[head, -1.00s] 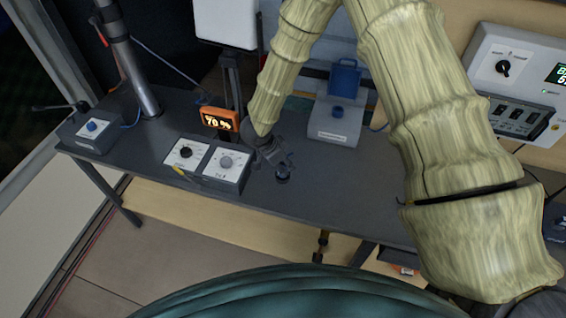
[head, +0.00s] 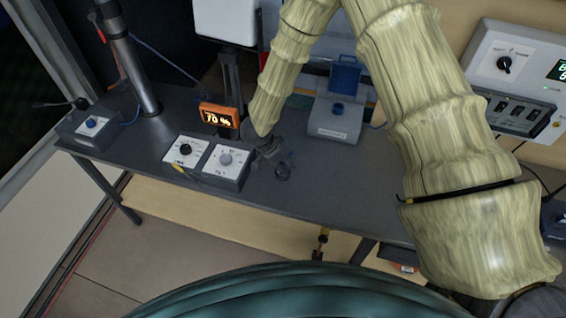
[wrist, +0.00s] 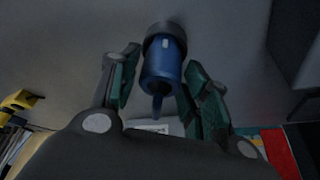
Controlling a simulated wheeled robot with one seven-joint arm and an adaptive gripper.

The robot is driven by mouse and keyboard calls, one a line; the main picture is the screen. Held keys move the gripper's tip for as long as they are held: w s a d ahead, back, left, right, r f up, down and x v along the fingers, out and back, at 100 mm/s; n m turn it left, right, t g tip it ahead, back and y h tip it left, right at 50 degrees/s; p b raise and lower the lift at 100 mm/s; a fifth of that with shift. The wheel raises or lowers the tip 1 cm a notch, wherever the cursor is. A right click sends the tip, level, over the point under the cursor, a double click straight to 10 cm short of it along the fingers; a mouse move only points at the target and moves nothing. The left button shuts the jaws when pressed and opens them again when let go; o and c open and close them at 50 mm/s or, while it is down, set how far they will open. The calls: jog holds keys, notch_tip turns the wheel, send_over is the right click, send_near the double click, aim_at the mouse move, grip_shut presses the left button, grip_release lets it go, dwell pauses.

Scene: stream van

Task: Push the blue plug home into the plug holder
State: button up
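The blue plug (wrist: 160,72) is a blue cylinder with a thin stem toward the camera in the wrist view. Its far end meets a dark round ring, the plug holder (wrist: 166,30); how deep it sits in there I cannot tell. In the head view the holder (head: 283,174) is a small dark ring on the table, and the plug is hard to make out by the fingers. My gripper (wrist: 161,60) is open, with one finger on each side of the plug and a gap visible on the left. It also shows in the head view (head: 276,158), just above and behind the holder.
Two white-topped dial boxes (head: 226,160) stand left of my gripper, with an orange display (head: 217,117) behind. A grey box with a raised blue lid (head: 336,122) stands behind right. The dark table (head: 345,190) is clear to the right of the holder.

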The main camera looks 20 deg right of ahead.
jog(key=shift+o, duration=0.5)
jog(key=shift+a+r, duration=0.1)
jog(key=shift+r, duration=0.05)
jog(key=v, duration=1.1)
jog(key=shift+r, duration=0.35)
jog(key=shift+s+a, duration=0.1)
